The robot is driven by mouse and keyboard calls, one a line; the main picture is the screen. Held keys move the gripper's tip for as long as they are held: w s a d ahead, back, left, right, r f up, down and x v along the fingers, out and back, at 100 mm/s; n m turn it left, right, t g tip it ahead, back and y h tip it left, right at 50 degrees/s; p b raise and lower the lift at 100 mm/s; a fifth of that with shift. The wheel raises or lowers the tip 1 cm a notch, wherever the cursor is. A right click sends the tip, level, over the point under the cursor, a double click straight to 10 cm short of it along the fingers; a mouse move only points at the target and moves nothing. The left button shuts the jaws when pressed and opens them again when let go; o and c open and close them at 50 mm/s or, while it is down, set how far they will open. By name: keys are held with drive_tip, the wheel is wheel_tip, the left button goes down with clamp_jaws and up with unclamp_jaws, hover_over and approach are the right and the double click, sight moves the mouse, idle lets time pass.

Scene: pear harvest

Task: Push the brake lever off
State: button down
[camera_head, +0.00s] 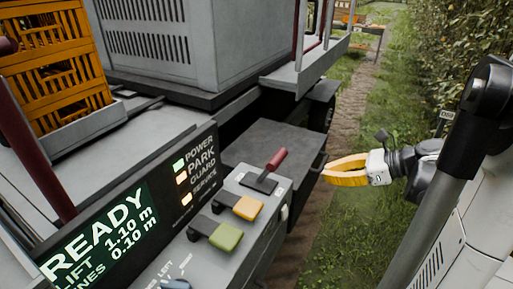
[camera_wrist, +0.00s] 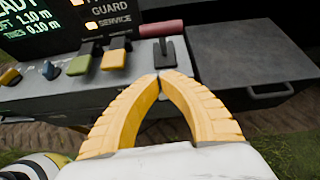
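A red-handled lever (camera_head: 272,167) stands on a dark plate at the far end of the grey control panel (camera_head: 212,230). I take it for the brake lever, though I can read no brake label. In the wrist view the red handle (camera_wrist: 161,28) and its dark stem are just beyond my fingertips. My gripper (camera_head: 327,174) is to the right of the lever, apart from it, with nothing held. In the wrist view my gripper's yellow fingers (camera_wrist: 160,78) meet at the tips.
An orange lever (camera_head: 246,207) and a green lever (camera_head: 226,236) stand nearer on the panel. A display (camera_head: 100,235) reads READY, with PARK lit. A grey box (camera_head: 270,143) with a handle lies beyond the red lever. Grass and a hedge (camera_head: 455,60) are at right.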

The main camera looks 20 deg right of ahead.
sight(269, 170)
drive_tip(key=shift+s+d+r+m, duration=0.15)
drive_tip(key=shift+d+m, duration=0.15)
drive_tip(key=shift+d, duration=0.05)
drive_tip(key=w+a+f+b, duration=0.3)
drive_tip(key=w+a, duration=0.4)
drive_tip(key=w, duration=0.3)
drive_tip(key=shift+a+f, duration=0.25)
drive_tip(key=shift+a, duration=0.15)
drive_tip(key=shift+r, duration=0.1)
drive_tip(key=shift+w+a+r+p, duration=0.25)
drive_tip(key=shift+w+r+p, duration=0.1)
drive_tip(key=shift+p, duration=0.35)
